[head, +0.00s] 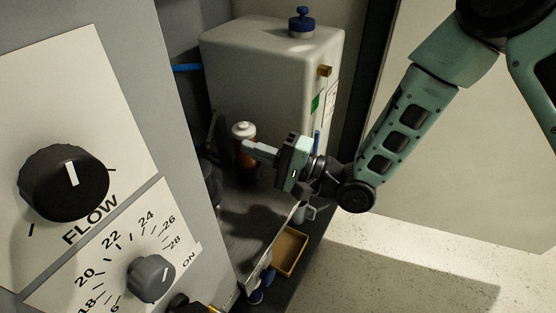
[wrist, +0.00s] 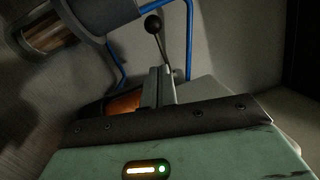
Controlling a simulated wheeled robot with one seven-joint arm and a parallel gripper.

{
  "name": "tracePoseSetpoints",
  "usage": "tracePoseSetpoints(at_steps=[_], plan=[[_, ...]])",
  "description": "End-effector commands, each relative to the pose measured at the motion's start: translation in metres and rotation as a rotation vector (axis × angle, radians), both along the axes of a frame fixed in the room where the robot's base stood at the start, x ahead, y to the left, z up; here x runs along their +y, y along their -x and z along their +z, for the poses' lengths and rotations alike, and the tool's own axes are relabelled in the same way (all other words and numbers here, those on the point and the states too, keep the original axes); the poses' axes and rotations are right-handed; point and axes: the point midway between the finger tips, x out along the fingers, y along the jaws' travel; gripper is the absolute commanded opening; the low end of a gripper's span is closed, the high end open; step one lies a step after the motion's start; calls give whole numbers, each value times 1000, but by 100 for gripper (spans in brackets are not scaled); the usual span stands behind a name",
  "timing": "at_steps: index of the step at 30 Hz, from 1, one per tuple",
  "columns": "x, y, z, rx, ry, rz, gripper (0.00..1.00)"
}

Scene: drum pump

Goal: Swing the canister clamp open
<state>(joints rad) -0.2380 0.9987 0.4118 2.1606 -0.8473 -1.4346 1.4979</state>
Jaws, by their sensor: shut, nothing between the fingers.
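The canister (head: 243,131) is a small orange-brown bottle with a white cap, standing on the grey deck behind my gripper. My gripper (head: 248,147) is shut and empty, its fingers in front of the canister in the head view. In the wrist view the closed fingers of my gripper (wrist: 160,72) point toward a thin lever with a black ball knob (wrist: 153,24). This lever may belong to the clamp; I cannot tell for sure. An orange surface (wrist: 125,103), likely the canister, shows partly behind the fingers. I cannot tell whether the fingers touch anything.
A large pale tank (head: 265,85) with a blue cap stands behind. Blue tubing (wrist: 117,65) runs near the fingers. A panel with a black flow knob (head: 63,183) and a grey dial (head: 151,278) fills the left. A yellow tray (head: 290,252) lies low. Open floor is at right.

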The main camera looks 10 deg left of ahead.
Motion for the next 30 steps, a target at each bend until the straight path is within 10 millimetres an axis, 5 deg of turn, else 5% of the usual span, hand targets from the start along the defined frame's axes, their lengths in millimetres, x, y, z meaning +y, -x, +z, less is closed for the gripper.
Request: tracePoseSetpoints(at_steps=[9, 30], plan=[[39, 14, 8, 0, -1, 1, 0], [60, 24, 10, 1, 0, -2, 0]])
